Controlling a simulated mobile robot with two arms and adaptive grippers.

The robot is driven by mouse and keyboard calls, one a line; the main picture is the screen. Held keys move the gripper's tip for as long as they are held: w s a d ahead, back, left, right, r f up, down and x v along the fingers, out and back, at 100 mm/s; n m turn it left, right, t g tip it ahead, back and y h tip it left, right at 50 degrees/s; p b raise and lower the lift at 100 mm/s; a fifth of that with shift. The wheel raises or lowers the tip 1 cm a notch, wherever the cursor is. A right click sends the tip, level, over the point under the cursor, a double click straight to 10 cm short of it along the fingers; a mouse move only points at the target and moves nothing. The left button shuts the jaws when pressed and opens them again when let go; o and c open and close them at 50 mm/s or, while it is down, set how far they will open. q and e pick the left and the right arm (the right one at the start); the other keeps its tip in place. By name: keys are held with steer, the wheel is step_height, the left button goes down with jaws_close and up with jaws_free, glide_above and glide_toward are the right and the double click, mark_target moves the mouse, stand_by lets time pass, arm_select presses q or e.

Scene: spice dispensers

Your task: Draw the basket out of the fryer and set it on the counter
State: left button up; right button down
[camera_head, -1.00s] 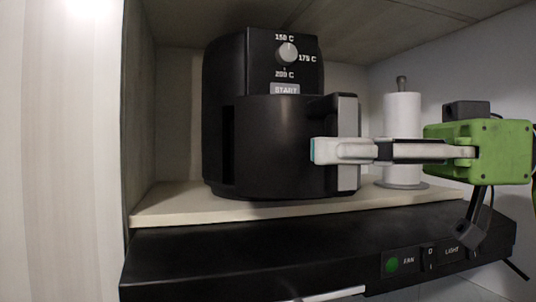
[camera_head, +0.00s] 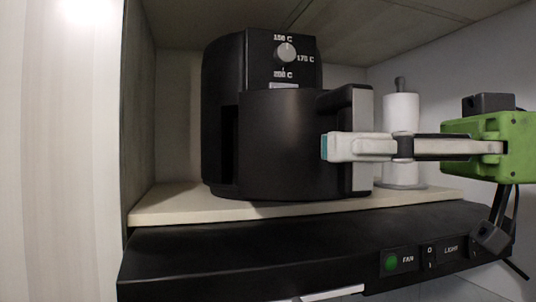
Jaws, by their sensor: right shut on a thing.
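The black air fryer (camera_head: 224,100) stands on a pale shelf, with a temperature dial on its sloped front. Its basket (camera_head: 285,150) is partly drawn out, and a dark gap shows at its left side. The basket's handle (camera_head: 361,110) has a grey face and points toward the front right. My right gripper (camera_head: 328,146) reaches in from the right and is shut on the handle. The far finger is hidden behind the handle. My left gripper is not in view.
A paper towel roll (camera_head: 401,112) on a holder stands behind the right gripper. The pale shelf (camera_head: 165,208) has a little bare room at the left. Below it is a black hood (camera_head: 200,255) with fan and light switches. Cabinet walls and a top panel enclose the fryer.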

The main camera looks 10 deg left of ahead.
steer(key=shift+s+d+b, duration=0.2)
steer(key=shift+s+d, duration=0.1)
steer(key=shift+s, duration=0.35)
steer(key=shift+s+d+b, duration=0.2)
steer(key=shift+s+d, duration=0.05)
steer(key=shift+s, duration=0.35)
steer(key=shift+s+d+b, duration=0.25)
steer(key=shift+s+d, duration=0.1)
steer(key=shift+s, duration=0.55)
steer(key=shift+s+d+b, duration=0.2)
steer(key=shift+s+d, duration=0.15)
steer(key=shift+s, duration=0.55)
